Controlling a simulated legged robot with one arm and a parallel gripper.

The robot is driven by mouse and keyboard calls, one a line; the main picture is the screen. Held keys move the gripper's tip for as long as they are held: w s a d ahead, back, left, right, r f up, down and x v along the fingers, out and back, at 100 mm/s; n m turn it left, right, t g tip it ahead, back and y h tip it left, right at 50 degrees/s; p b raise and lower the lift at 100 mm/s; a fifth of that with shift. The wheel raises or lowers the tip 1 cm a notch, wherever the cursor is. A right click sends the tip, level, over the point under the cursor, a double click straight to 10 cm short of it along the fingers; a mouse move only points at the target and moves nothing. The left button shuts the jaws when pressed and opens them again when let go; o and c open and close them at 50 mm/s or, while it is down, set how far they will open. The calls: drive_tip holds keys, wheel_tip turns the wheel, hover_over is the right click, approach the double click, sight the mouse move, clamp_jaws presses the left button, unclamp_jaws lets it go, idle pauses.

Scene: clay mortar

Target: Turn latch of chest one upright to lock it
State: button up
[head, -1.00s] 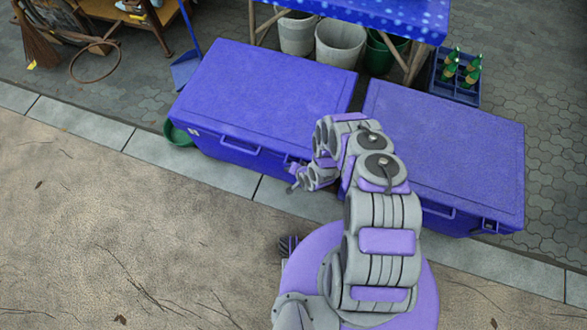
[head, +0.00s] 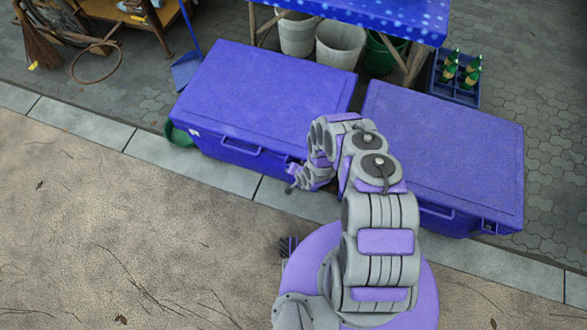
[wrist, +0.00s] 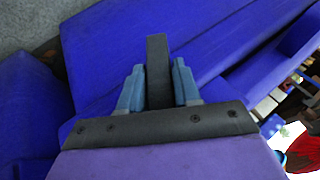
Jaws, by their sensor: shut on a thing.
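Two closed blue chests stand side by side, a left chest (head: 265,95) and a right chest (head: 450,150). In the head view my gripper (head: 291,187) is at the front face of the left chest, near its right end. In the wrist view my gripper (wrist: 158,85) is shut on a dark bar, which looks like the latch (wrist: 157,58). The two blue-grey fingers lie on either side of it, and the bar sticks out past their tips. In the head view my gripper and arm hide the latch, so its angle on the chest cannot be told.
A blue-covered table (head: 380,18) stands behind the chests with buckets (head: 340,45) under it. A crate of green bottles (head: 456,76) is at the back right. A green bowl (head: 179,136) sits by the left chest. The ground in front is clear.

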drive_tip(key=shift+a+r+n+g+h+p, duration=0.1)
drive_tip(key=shift+a+n+g+h+p, duration=0.15)
drive_tip(key=shift+g+h+p, duration=0.55)
drive_tip(key=shift+h+b, duration=0.3)
drive_tip(key=shift+h, duration=0.4)
drive_tip(key=shift+w+n+g+h+b, duration=0.1)
drive_tip(key=shift+n+g+h+b, duration=0.25)
drive_tip(key=shift+h+b, duration=0.75)
drive_tip(key=o, duration=1)
drive_tip(key=shift+c, duration=0.2)
drive_tip(key=p+v, duration=0.4)
drive_tip(key=v, duration=1.3)
drive_tip(key=shift+a+p, duration=0.2)
drive_tip(key=shift+p, duration=0.15)
